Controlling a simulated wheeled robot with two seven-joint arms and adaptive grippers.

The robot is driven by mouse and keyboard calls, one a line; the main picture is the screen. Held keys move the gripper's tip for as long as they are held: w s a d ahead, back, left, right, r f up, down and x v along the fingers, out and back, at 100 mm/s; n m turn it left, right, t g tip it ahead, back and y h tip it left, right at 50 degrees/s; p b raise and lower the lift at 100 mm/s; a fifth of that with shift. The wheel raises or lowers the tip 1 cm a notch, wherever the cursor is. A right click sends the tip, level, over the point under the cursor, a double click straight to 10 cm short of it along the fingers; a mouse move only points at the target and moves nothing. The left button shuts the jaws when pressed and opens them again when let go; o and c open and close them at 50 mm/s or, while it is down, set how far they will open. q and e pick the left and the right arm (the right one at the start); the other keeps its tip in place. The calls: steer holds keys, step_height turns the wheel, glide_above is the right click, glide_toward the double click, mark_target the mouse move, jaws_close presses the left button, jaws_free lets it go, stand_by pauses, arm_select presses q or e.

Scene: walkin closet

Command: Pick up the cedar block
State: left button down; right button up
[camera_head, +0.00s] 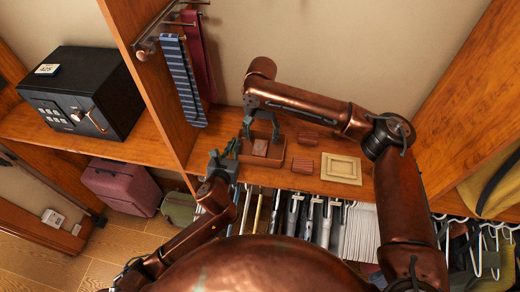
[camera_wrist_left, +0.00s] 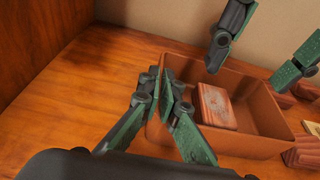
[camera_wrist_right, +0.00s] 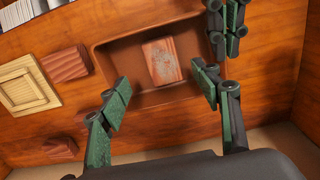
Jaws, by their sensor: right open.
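A reddish cedar block (camera_head: 261,147) lies in a shallow brown tray (camera_head: 249,159) on the shelf. The block shows inside the tray in the left wrist view (camera_wrist_left: 217,107) and the right wrist view (camera_wrist_right: 161,61). My right gripper (camera_head: 261,134) is open above the tray, its fingers apart on either side of the block and not touching it. My left gripper (camera_wrist_left: 163,80) is shut at the tray's left wall; I cannot tell whether the rim is between its fingers.
A cream frame (camera_head: 341,168) lies right of the blocks. An upright wooden panel (camera_head: 150,75) with hanging ties (camera_head: 182,80) stands at left, beyond it a black safe (camera_head: 82,92). Clothes hangers (camera_head: 310,218) hang below the shelf's front edge.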

mark_target(260, 147)
steer(key=shift+w+a+f, duration=0.1)
steer(key=shift+w+f, duration=0.05)
steer(key=shift+f, duration=1.8)
steer(key=shift+w+a+f, duration=0.1)
steer(key=shift+f, duration=1.85)
steer(key=shift+c, duration=0.7)
steer(key=c, duration=1.1)
